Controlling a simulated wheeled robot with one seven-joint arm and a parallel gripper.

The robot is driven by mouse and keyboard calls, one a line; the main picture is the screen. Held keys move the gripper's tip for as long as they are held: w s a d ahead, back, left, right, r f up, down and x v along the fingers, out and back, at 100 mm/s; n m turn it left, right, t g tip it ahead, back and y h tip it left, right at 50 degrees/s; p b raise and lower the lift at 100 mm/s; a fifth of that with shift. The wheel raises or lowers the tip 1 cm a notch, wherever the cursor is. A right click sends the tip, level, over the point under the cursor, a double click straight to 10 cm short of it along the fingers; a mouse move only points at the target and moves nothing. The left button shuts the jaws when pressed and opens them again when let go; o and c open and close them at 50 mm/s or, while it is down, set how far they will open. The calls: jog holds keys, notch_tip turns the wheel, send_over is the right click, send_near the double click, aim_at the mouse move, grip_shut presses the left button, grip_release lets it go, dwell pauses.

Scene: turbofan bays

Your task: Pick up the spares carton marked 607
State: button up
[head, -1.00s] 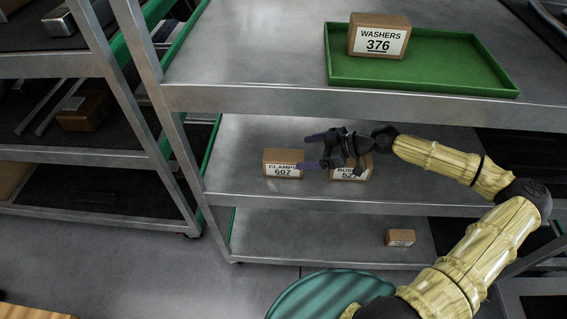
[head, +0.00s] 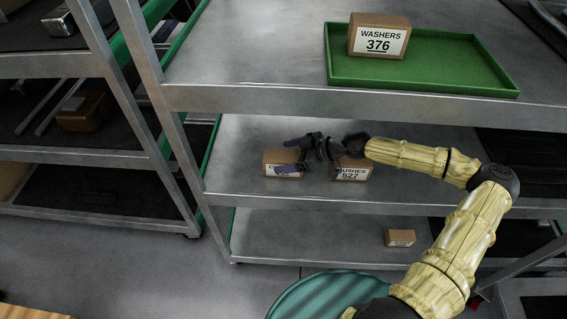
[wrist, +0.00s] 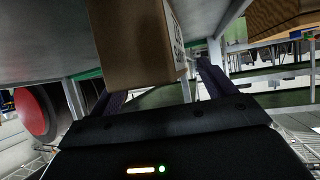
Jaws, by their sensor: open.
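The spares carton marked 607 (head: 270,157) is a small brown box on the middle shelf (head: 225,180) of the cart. One purple finger of my gripper (head: 290,156) crosses its label, so the number is now mostly covered in the head view. My gripper is open and reaches in from the right, with its fingers around the carton's right part. In the wrist view, a brown carton (wrist: 135,50) stands large between the two fingers (wrist: 162,85), its label edge just visible. I cannot tell whether either finger touches it.
A carton marked 527 (head: 352,174) stands just right, beneath my wrist. Above, a green tray (head: 425,80) holds the washers carton 376 (head: 378,38) on the top shelf. A small carton (head: 400,238) lies on the bottom shelf. The cart's left post (head: 170,125) stands left.

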dwell(0.4)
jog(key=c, duration=1.4)
jog(key=shift+r, duration=0.1)
